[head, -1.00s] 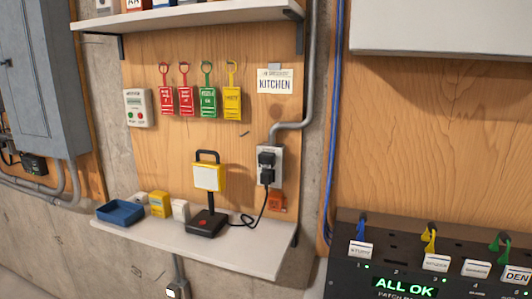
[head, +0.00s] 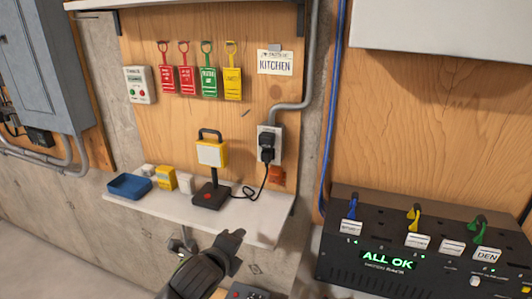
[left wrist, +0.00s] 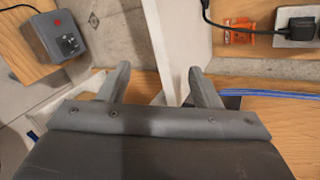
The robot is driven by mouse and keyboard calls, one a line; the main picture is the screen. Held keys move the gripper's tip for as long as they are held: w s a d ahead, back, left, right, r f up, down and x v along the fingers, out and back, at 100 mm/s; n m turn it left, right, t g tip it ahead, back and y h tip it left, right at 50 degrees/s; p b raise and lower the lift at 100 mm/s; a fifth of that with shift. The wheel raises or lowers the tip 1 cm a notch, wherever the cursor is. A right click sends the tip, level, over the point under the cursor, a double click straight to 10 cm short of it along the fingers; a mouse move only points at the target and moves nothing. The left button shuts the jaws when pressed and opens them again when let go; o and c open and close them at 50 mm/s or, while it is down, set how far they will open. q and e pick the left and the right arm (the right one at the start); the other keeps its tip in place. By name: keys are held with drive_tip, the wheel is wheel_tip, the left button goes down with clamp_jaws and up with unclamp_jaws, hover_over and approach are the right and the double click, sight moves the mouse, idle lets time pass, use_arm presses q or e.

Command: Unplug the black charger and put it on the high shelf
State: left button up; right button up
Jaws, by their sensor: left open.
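The black charger (head: 267,154) is plugged into the grey wall outlet (head: 277,132). A cord runs from it down to the yellow work lamp (head: 211,154) on the white lower shelf. The charger also shows at the upper right of the left wrist view (left wrist: 297,29), with its cord running left. My left gripper (head: 236,253) is open and empty, in front of the lower shelf's front edge and well below the charger. The high shelf (head: 92,4) shows only as a strip at the top; what stands on it is out of frame. My right gripper is not in view.
A blue tray (head: 129,187) and small boxes stand left of the lamp. An orange tag (head: 278,175) hangs below the outlet. A black patch rack (head: 345,262) stands at the right. A grey box with a red button (left wrist: 62,36) sits on wood below. Conduit runs beside the outlet.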

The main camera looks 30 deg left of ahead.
use_arm(q)
drive_tip(key=w+a+r+m+t, duration=0.1)
drive_tip(key=w+r+m+t, duration=0.3)
drive_tip(key=w+r+m, duration=0.6)
drive_tip(key=m+t, duration=0.2)
drive_tip(key=m, duration=0.3)
approach(265, 145)
drive_tip(key=shift+w, duration=0.45)
drive_tip(key=shift+y, duration=0.3)
drive_tip(key=b+x, duration=0.2)
drive_tip(key=x, duration=0.2)
drive_tip(key=shift+w+f, duration=0.15)
drive_tip(key=shift+w, duration=0.15)
drive_tip(key=x, duration=0.3)
drive_tip(key=shift+w, duration=0.1)
drive_tip(key=shift+w+a, duration=0.2)
drive_tip(key=shift+w, duration=0.4)
drive_tip(key=shift+p, duration=0.3)
